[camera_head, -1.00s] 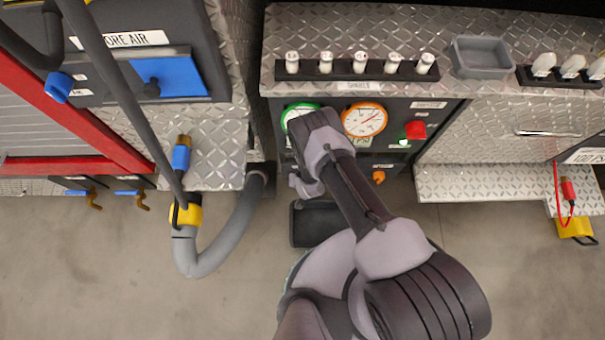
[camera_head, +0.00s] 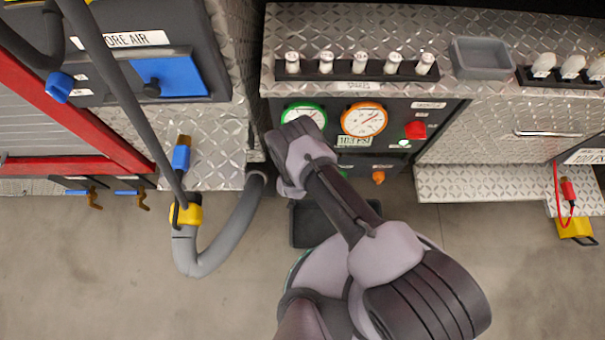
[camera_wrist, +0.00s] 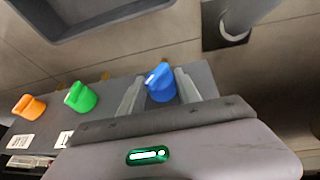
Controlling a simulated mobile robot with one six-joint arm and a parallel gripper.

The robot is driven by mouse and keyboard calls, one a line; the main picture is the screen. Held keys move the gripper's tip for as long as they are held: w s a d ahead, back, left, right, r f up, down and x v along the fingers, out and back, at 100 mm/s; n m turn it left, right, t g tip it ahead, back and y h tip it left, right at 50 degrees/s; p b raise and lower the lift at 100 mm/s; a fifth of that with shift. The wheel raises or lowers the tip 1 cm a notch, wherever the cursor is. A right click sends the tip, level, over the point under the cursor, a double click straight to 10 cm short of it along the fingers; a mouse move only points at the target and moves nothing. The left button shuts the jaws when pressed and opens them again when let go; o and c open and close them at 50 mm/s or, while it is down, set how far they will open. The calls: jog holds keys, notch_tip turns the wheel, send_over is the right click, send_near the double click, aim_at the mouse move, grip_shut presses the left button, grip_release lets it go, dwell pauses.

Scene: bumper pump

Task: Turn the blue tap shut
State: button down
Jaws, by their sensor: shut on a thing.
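The blue tap (camera_wrist: 160,86) sits between the two fingers of my gripper (camera_wrist: 156,78) in the wrist view, and the gripper is shut on it. In the head view the blue tap and my fingertips are hidden behind my wrist at the left part of the dark pump panel. A green tap (camera_wrist: 81,97) and an orange tap (camera_wrist: 29,106) stand in a row to the left in the wrist view. The orange tap also shows in the head view (camera_head: 378,177).
A green-ringed gauge (camera_head: 304,117) and an orange-ringed gauge (camera_head: 364,119) sit above the taps. A dark bin (camera_head: 308,226) is below the panel. A grey hose (camera_head: 232,232) curves close on the left. A grey tray (camera_head: 482,58) stands on the ledge above.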

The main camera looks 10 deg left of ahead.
jog(key=shift+a+f+n+t+h, duration=0.1)
jog(key=shift+a+n+t+h, duration=0.1)
jog(key=shift+h, duration=0.5)
jog(key=shift+a+n+t+h, duration=0.1)
jog(key=shift+a+t+h, duration=0.1)
jog(key=shift+h, duration=0.5)
jog(key=c, duration=0.9)
grip_release()
jog(key=shift+d, duration=0.1)
jog(key=shift+o, duration=0.2)
notch_tip(320, 180, up, 4)
jog(key=shift+r+p, duration=0.1)
jog(key=shift+p, duration=1.15)
jog(key=s+d+p, duration=0.6)
jog(key=s+d, duration=0.2)
jog(key=s, duration=0.5)
jog(key=shift+s+d+r, duration=0.25)
jog(key=shift+s+r, duration=0.05)
jog(key=shift+r, duration=0.1)
